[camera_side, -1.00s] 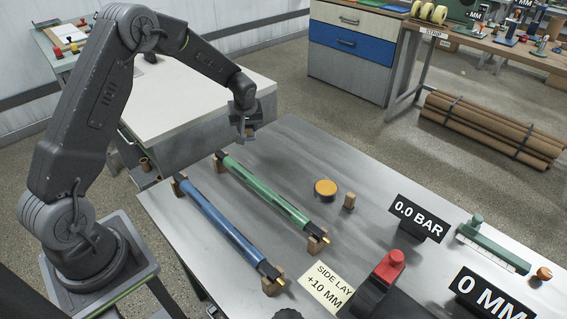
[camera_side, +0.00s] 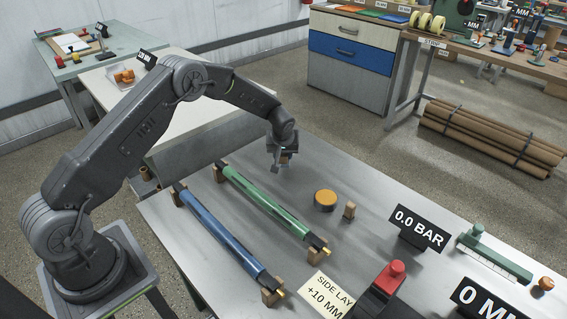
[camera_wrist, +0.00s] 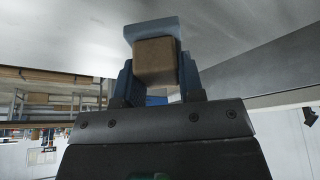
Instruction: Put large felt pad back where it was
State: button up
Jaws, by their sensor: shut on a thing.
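My gripper (camera_side: 280,158) is shut on a tan-brown block, which I take to be the large felt pad (camera_wrist: 155,62). In the wrist view the block sits between the two blue fingers, with a pale blue-grey piece beyond it. In the side view my gripper is above the metal table, up and to the left of the orange disc (camera_side: 325,199), and mostly hides the block. A smaller tan block (camera_side: 349,210) stands on the table just right of the disc. I see no marked resting spot for the pad.
A green roller (camera_side: 268,208) and a blue roller (camera_side: 222,234) lie on wooden supports at the left of the table (camera_side: 375,185). A 0.0 BAR sign (camera_side: 420,228), a red-topped device (camera_side: 391,276) and a green gauge (camera_side: 493,254) stand to the right. The table's far middle is clear.

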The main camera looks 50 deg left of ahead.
aim_at(284, 163)
jog(key=shift+d+f, duration=0.1)
jog(key=shift+f, duration=1.95)
jog(key=shift+f, duration=0.2)
jog(key=o, duration=0.9)
